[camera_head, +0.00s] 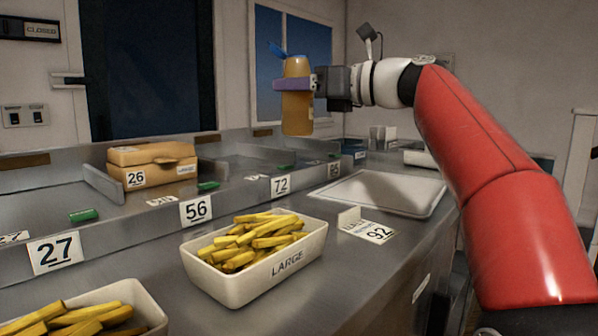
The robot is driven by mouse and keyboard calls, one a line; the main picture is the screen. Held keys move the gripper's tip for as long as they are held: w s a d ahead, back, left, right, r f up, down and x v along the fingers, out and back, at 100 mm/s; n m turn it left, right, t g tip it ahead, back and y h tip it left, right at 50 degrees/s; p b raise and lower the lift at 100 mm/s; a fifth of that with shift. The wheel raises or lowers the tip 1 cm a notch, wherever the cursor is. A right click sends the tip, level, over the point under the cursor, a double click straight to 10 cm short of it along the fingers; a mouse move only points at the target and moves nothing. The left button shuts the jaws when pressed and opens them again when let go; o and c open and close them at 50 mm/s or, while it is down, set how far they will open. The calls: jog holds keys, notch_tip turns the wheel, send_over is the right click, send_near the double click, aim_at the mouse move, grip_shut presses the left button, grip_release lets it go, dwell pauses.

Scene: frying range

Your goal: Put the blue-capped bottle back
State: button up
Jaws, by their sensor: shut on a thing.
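The blue-capped bottle (297,112) is an amber bottle with a blue cap (277,50) at its top. It is upright in the air above the counter, in front of the window. My gripper (294,84) comes from the right and is shut around the bottle's upper part. The red and white arm behind it is mine. The spot below the bottle is the raised back shelf or the counter; the exact height above it I cannot tell.
A white tub of fries marked LARGE (230,283) stands on the steel counter, with another tub (150,312) at lower left. A cardboard box (162,178) sits on the back shelf. Number cards 27, 56, 72 and 92 line the counter. An empty white tray (432,205) lies at right.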

notch_tip(320, 180, down, 14)
jog(key=b, duration=0.5)
jog(key=shift+b, duration=0.4)
jog(key=o, duration=1.3)
jog(key=shift+f, duration=0.1)
jog(key=shift+r, duration=0.2)
jog(key=v, duration=1.2)
jog(key=shift+f, duration=0.1)
